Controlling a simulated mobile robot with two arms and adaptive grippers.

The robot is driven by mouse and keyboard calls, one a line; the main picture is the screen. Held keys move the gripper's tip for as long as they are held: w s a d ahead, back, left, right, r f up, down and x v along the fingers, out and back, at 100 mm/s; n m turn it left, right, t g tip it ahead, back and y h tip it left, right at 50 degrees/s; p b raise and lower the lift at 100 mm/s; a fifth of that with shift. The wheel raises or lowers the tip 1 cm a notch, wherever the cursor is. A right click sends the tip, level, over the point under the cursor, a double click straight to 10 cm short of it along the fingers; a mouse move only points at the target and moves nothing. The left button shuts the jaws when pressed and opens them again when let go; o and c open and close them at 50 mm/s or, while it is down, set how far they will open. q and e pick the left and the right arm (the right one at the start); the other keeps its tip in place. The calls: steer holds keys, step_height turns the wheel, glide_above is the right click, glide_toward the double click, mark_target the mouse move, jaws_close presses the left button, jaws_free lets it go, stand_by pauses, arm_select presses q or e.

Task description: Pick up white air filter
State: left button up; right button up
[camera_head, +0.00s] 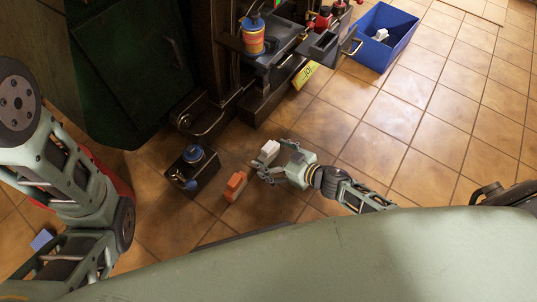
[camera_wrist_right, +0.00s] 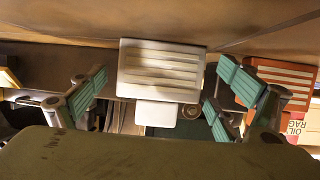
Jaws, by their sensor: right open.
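The white air filter (camera_head: 267,151) is a small pale block at the far side of my right gripper (camera_head: 266,168) in the head view. In the right wrist view the white air filter (camera_wrist_right: 160,68) shows a slatted face with a smaller block below it. My right gripper (camera_wrist_right: 165,92) is open, with one teal finger at the left of the filter and the others at its right. No grip on the filter shows. I cannot tell how far the fingertips are from it in depth. My left gripper is not in view.
An orange slatted block (camera_head: 235,186) stands close beside my right gripper. A dark box with a blue-topped part (camera_head: 193,154) is to its left. The dark press (camera_head: 262,98) stands behind. A blue bin (camera_head: 400,25) holds a white item. Tiled floor (camera_head: 430,150) is clear at right.

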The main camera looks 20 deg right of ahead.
steer(key=shift+c, duration=0.5)
steer(key=c, duration=1.2)
steer(key=shift+o, duration=0.2)
steer(key=shift+r, duration=0.15)
